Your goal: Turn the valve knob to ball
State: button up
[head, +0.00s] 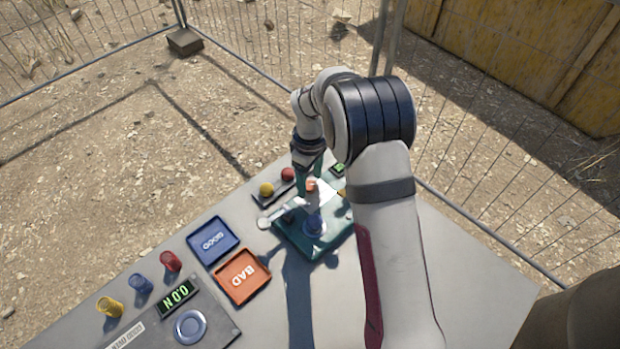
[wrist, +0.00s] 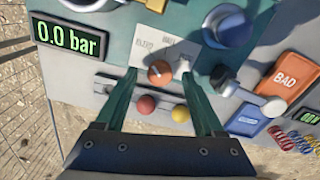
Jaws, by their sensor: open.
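In the head view the orange knob (head: 311,186) is partly covered by my arm. My gripper (wrist: 158,76) is open, with its green fingertips on either side of the knob in the picture. I cannot tell whether they touch it. A red ball (wrist: 147,104) and a yellow ball (wrist: 180,113) rest on a rail beside the panel, below the fingertips in the wrist view.
A blue round part (wrist: 233,28) and a lever with a pale round end (wrist: 272,107) stand close to my right finger. A display (wrist: 68,37) reads 0.0 bar. Blue GOOD (head: 213,241) and orange BAD (head: 242,277) trays, several cups and a scale (head: 190,326) lie left.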

jog(key=shift+f, duration=0.35)
grip_shut()
jog(key=shift+m, duration=0.4)
jog(key=m, duration=0.3)
jog(key=shift+m, duration=0.4)
jog(key=m, duration=0.5)
dwell(0.3)
